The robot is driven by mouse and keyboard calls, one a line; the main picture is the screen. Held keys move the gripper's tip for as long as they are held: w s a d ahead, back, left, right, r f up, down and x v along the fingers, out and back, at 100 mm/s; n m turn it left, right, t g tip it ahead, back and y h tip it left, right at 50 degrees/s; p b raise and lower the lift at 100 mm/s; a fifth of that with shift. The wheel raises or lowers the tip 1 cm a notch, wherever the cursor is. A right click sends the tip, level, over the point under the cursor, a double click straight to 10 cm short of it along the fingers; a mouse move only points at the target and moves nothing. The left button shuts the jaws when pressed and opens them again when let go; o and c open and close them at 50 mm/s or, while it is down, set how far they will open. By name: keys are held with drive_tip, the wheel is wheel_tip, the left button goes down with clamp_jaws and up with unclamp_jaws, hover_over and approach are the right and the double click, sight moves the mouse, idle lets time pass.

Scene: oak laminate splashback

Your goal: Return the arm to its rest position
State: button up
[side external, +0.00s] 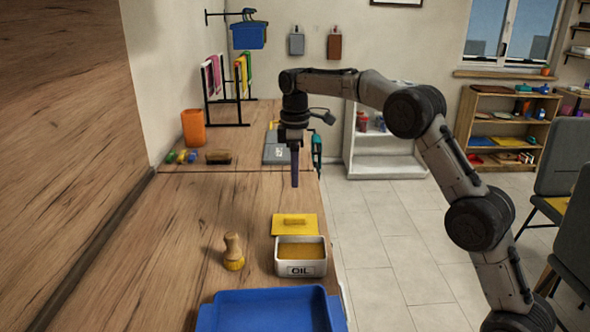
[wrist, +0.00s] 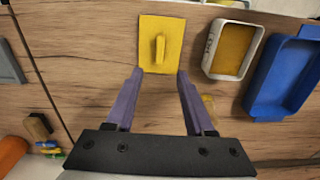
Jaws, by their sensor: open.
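My gripper (side external: 295,183) hangs from my arm above the wooden counter, pointing down, clear of everything on it. In the wrist view its two purple fingers (wrist: 158,76) are spread apart with nothing between them. A yellow lid with a handle (wrist: 161,45) lies flat on the counter just beyond the fingertips in that view; it also shows in the side view (side external: 295,224). Next to it stands a white box marked OIL (side external: 300,268), open at the top with a yellow-brown content.
A blue tray (side external: 270,310) sits at the counter's near end. A wooden brush (side external: 233,252) stands left of the box. An orange cup (side external: 193,128), a dark brush (side external: 218,157) and a drying rack (side external: 228,90) are farther back. The counter's left middle is bare.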

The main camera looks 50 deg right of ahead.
drive_tip(key=s+a+r+t, duration=0.3)
drive_tip(key=s+a+r, duration=0.1)
drive_tip(key=s+r, duration=0.95)
drive_tip(key=s+a+r+m+t, duration=0.1)
drive_tip(key=s+a+r+m, duration=0.1)
drive_tip(key=s, duration=0.9)
drive_tip(key=s+f+m+t, duration=0.1)
drive_tip(key=s+f+m, duration=0.5)
drive_tip(key=s+f, duration=0.6)
drive_tip(key=shift+s+a+f+m+t, duration=0.25)
drive_tip(key=shift+a+f+m+t, duration=0.1)
drive_tip(key=shift+f, duration=0.5)
